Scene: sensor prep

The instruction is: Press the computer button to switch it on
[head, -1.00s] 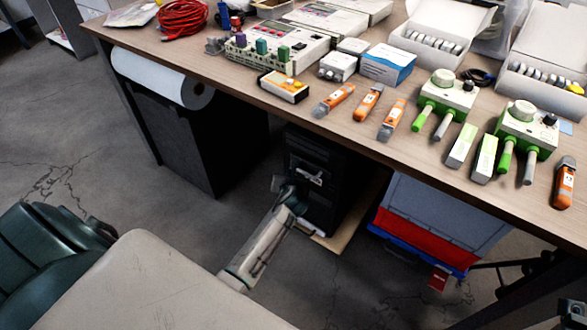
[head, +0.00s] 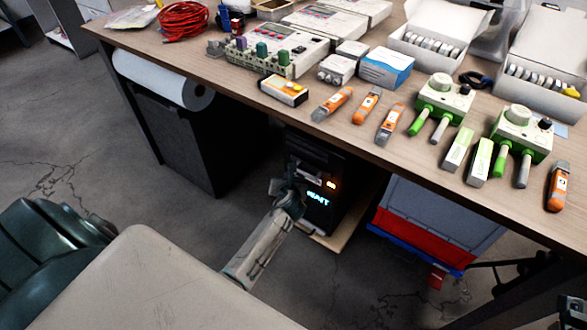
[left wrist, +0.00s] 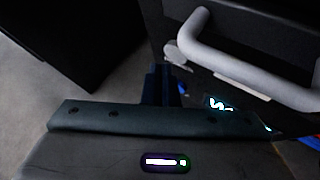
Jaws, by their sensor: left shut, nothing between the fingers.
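The computer (head: 335,205) is a black tower standing under the table. Its front now shows glowing cyan lettering and a small orange light. My left gripper (head: 284,186) reaches in at the upper left part of that front, its fingers shut and empty. In the left wrist view the closed fingers (left wrist: 160,84) are close to the computer's dark front (left wrist: 235,90), beside a grey handle (left wrist: 240,50). I cannot tell whether they touch it. The button itself is not clearly seen.
The wooden table (head: 235,85) overhangs the computer, with instruments and tools on top. A dark cabinet (head: 180,140) stands left of the computer, and a grey, red and blue bin (head: 430,220) stands to the right. Open floor lies in front.

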